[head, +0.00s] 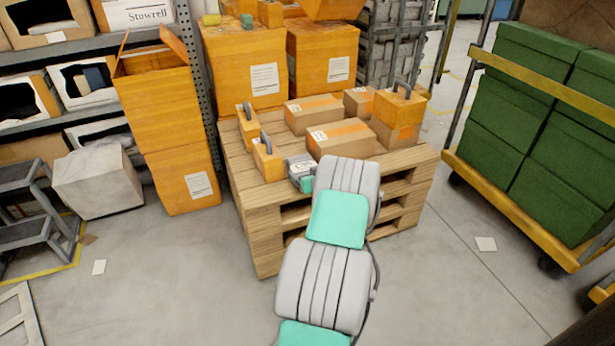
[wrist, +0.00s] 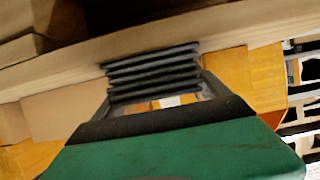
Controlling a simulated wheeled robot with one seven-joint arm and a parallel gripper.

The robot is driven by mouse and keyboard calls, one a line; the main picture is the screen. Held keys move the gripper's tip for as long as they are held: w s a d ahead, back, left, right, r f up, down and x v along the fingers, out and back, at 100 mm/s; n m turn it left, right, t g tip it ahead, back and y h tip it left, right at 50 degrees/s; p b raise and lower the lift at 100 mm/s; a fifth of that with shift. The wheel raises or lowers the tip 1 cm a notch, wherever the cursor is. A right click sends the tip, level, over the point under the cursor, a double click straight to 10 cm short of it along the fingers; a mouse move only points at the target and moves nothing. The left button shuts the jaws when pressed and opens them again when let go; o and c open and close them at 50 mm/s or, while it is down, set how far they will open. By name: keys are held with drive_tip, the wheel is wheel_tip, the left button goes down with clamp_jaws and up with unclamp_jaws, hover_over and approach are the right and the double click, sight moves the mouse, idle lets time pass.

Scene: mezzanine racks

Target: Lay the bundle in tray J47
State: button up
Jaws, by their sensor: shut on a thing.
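In the wrist view my gripper (wrist: 155,95) is shut on a dark grey bundle (wrist: 152,70) of several flat, stacked layers. The bundle sits between the two fingers, in front of a pale wooden edge. In the head view my gripper (head: 299,170) is at the near edge of the wooden pallet (head: 262,215), beside a small orange box with a handle. The bundle is not clear there. No label reading J47 can be made out, so I cannot tell which thing is the tray.
Cardboard boxes (head: 342,138) and orange handled boxes (head: 400,105) stand on the pallet. Tall orange boxes (head: 250,65) stand behind. A shelf rack (head: 90,45) and grey step stool (head: 35,200) are left. A cart of green boxes (head: 545,130) is right. Floor in front is mostly clear.

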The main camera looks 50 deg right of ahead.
drive_tip(key=shift+r, duration=0.15)
drive_tip(key=shift+f, duration=0.2)
drive_tip(key=o, duration=1.1)
drive_tip(key=shift+o, duration=0.2)
drive_tip(key=shift+r, duration=0.15)
